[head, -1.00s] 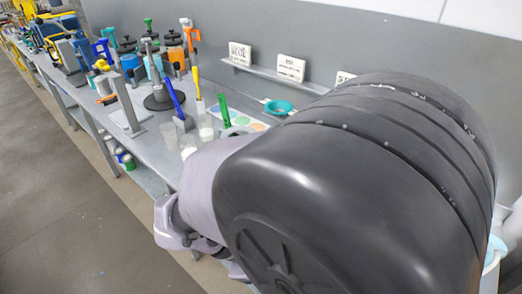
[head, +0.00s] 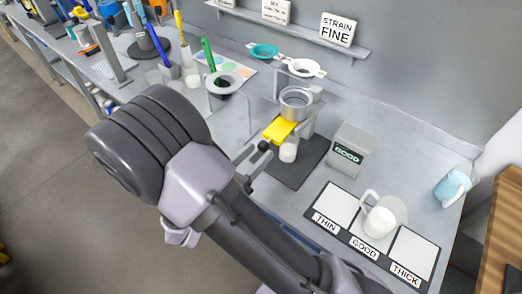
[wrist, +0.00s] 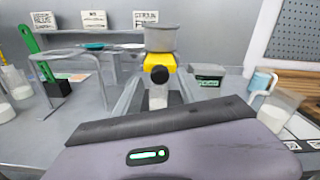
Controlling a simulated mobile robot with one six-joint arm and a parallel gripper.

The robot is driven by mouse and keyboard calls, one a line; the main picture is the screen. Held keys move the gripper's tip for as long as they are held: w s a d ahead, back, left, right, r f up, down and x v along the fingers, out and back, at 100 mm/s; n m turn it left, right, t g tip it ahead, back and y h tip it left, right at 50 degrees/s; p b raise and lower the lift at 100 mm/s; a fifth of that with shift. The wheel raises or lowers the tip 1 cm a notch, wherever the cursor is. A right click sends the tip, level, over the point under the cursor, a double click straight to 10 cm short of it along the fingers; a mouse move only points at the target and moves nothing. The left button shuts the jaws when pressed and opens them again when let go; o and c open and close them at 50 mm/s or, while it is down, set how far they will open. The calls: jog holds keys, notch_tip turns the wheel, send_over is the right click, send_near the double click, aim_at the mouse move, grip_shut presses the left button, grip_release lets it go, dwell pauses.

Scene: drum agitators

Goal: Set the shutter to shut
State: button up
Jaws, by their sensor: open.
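The shutter is a yellow slide (head: 279,130) with a black knob at its front end. It sticks out toward me below a round grey hopper (head: 297,103) on a stand. A small cup with white contents (head: 288,150) stands beneath it. In the wrist view the yellow slide (wrist: 152,61) and its black knob (wrist: 159,74) face me under the hopper (wrist: 161,38). My gripper (head: 254,161) is open in front of the shutter, its fingers to either side of the knob in the wrist view (wrist: 156,92). I cannot tell whether a finger touches it.
A grey box marked GOOD (head: 350,150) stands right of the hopper. A blue mug (head: 453,188) is at the far right.

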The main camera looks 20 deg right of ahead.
aim_at(277, 133)
jog(key=shift+x, duration=1.3)
jog(key=shift+c, duration=0.5)
grip_shut()
